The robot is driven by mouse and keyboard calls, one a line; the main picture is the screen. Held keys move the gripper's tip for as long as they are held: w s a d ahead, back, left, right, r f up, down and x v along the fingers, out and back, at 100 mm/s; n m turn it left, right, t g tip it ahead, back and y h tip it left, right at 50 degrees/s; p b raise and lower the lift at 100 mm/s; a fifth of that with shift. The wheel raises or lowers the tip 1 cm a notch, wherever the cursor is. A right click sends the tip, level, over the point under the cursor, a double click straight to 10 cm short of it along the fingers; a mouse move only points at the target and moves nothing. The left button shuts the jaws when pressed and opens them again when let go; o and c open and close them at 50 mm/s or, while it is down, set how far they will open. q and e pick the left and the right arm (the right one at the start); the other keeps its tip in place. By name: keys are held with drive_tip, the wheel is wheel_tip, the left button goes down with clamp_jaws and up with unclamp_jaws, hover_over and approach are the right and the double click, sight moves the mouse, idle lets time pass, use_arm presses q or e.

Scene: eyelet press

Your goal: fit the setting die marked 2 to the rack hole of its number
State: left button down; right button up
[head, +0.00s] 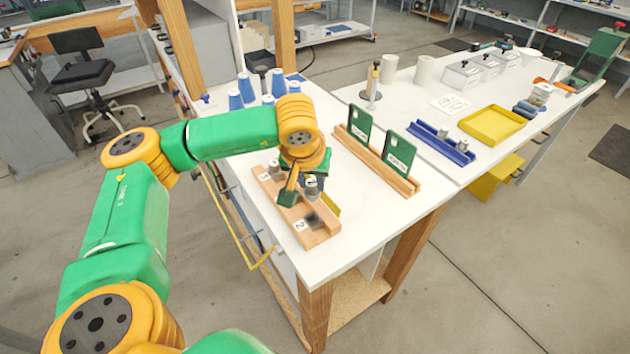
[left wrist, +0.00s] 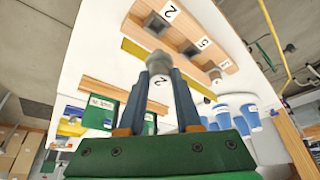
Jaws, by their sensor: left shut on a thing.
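My left gripper (head: 303,190) is shut on a grey metal setting die, which also shows between the fingertips in the left wrist view (left wrist: 158,64). A label reading 2 is visible at the die, between the fingers. The wooden rack (head: 324,236) lies near the table's front left corner. In the left wrist view the rack (left wrist: 196,25) has square dark holes in a row with number labels. The hole beside label 2 (left wrist: 155,23) is at the rack's near end in the head view, and looks empty. The die is above the rack, apart from that hole. My right gripper is not in view.
Blue cups (head: 236,102) stand behind my left arm. Green cards stand in a wooden holder (head: 375,163) right of the rack. Farther right are a blue rail (head: 428,145) with grey parts and a yellow tray (head: 493,125).

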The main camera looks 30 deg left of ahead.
sight(311, 199)
use_arm(q)
drive_tip(key=shift+f+b, duration=0.25)
drive_tip(key=shift+b, duration=0.15)
wheel_tip(311, 199, down, 6)
drive_tip(key=b, duration=0.5)
drive_tip(key=shift+r, duration=0.35)
drive_tip(key=shift+b, duration=0.35)
idle(0.6)
drive_tip(key=shift+f+b, duration=0.4)
drive_tip(key=shift+f, duration=0.05)
